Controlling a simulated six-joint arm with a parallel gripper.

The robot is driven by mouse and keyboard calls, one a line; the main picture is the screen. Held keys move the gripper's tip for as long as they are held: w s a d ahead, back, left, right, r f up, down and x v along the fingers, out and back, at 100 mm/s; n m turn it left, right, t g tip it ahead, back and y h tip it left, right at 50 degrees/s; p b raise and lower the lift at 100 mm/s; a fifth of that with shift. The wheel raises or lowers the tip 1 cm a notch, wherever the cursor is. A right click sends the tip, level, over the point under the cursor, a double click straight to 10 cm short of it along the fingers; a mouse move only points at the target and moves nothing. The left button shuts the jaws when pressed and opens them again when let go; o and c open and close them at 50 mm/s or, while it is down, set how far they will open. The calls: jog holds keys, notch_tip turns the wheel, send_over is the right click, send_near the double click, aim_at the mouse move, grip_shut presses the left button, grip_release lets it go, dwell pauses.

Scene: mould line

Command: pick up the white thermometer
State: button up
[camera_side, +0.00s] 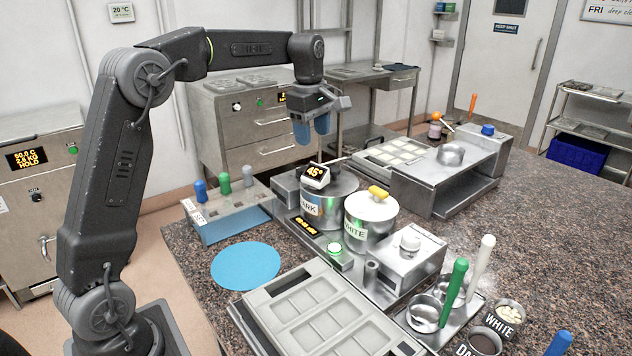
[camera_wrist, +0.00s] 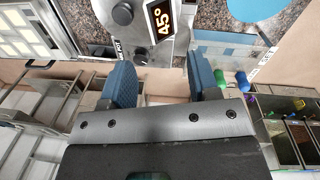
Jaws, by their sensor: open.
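A white-framed display (camera_side: 315,176) reading 45° sits at the top of the steel pot labelled DARK (camera_side: 336,200). The display also shows in the wrist view (camera_wrist: 160,25). Another white-handled tool (camera_side: 483,258) leans at the right. I cannot tell for certain which of these is the white thermometer. My gripper (camera_side: 311,130) is open and empty, above the DARK pot; its two blue fingers (camera_wrist: 162,70) are spread apart in the wrist view.
The lidded WHITE pot (camera_side: 369,222) stands right of the DARK pot, with a steel box (camera_side: 405,262) beside it. A mould tray (camera_side: 325,312) lies in front. A round blue mat (camera_side: 245,265) lies at the left with bare counter around it.

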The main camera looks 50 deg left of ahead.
aim_at(315, 172)
jog(key=f, duration=0.6)
jog(key=shift+w+f, duration=0.2)
jog(key=shift+f, duration=0.2)
jog(key=shift+d+f, duration=0.1)
jog(key=shift+f, duration=2.65)
jog(key=shift+f, duration=0.1)
jog(key=c, duration=0.8)
